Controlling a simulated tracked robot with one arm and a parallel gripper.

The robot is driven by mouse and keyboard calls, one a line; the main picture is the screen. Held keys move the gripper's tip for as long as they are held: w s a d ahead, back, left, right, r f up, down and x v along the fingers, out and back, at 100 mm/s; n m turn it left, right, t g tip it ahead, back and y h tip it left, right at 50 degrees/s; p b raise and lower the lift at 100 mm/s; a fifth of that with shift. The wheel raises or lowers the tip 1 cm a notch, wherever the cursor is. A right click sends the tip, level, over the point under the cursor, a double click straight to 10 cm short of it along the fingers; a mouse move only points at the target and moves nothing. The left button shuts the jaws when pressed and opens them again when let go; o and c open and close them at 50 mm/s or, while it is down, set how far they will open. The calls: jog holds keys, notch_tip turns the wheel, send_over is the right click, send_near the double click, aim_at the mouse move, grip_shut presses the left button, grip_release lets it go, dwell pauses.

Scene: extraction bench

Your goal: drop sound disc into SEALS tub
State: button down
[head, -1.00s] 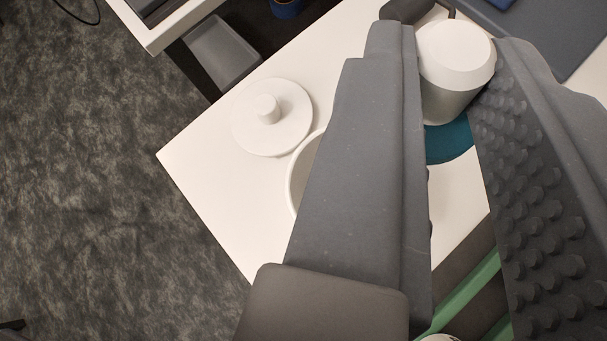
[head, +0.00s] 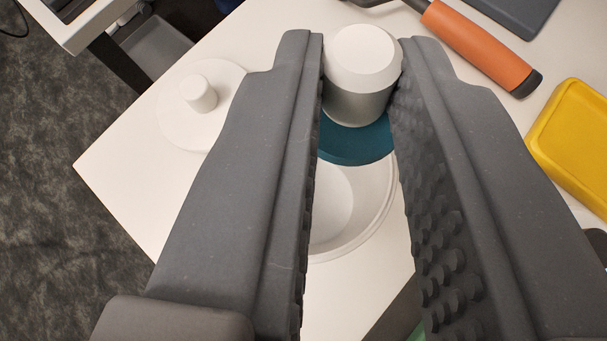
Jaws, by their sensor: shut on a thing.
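A teal disc (head: 355,146) with a pale grey, white-topped knob (head: 361,72) is in my gripper (head: 362,85). The fingers are shut on the knob near their tips, and the disc hangs below it. I take this to be the sound disc; its condition cannot be told from here. A round white open tub (head: 383,207) is under the disc and between my fingers. The disc overlaps the tub's far part in the picture and hides it. No SEALS label is visible. A white round lid with a knob (head: 198,92) lies left of the tub.
The white bench (head: 118,168) ends at left above a dark floor. An orange-handled tool (head: 480,48) lies at upper right. A yellow case (head: 578,140) is at the right edge. A grey bin (head: 155,50) stands beyond the bench at upper left.

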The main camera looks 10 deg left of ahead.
jog(key=c, duration=1.3)
grip_release()
jog(key=shift+p+v, duration=2.1)
jog(key=shift+v, duration=4.75)
